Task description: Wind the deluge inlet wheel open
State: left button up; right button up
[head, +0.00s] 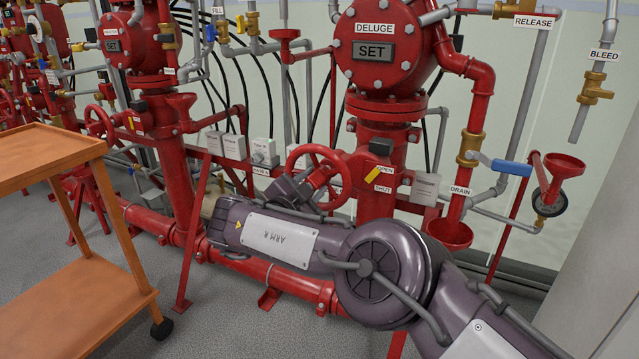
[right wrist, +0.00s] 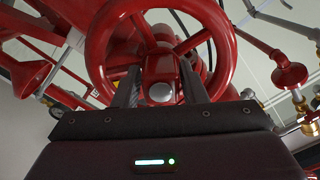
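The red deluge inlet wheel (head: 318,149) is mounted on the red piping below the deluge valve body marked SET (head: 374,52). A yellow pointer (head: 373,174) stands tilted beside the OPEN and SHUT labels. My right gripper (head: 300,187) is at the wheel, partly hidden by its own wrist. In the right wrist view the wheel (right wrist: 98,55) fills the upper middle. The two fingers of the right gripper (right wrist: 160,78) stand apart on either side of the hub (right wrist: 160,93), with small gaps showing. Contact behind the rim is hidden. My left gripper is out of view.
An orange cart (head: 50,155) stands at the left. A similar red valve set (head: 140,45) stands behind it. A drain cup (head: 450,233), a blue-handled valve (head: 511,167) and another red cup (head: 563,165) are right of the wheel. A low red pipe (head: 290,280) runs near the floor.

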jog(key=shift+o, duration=1.1)
jog(key=p+v, duration=0.1)
jog(key=v, duration=0.2)
jog(key=shift+a, duration=0.1)
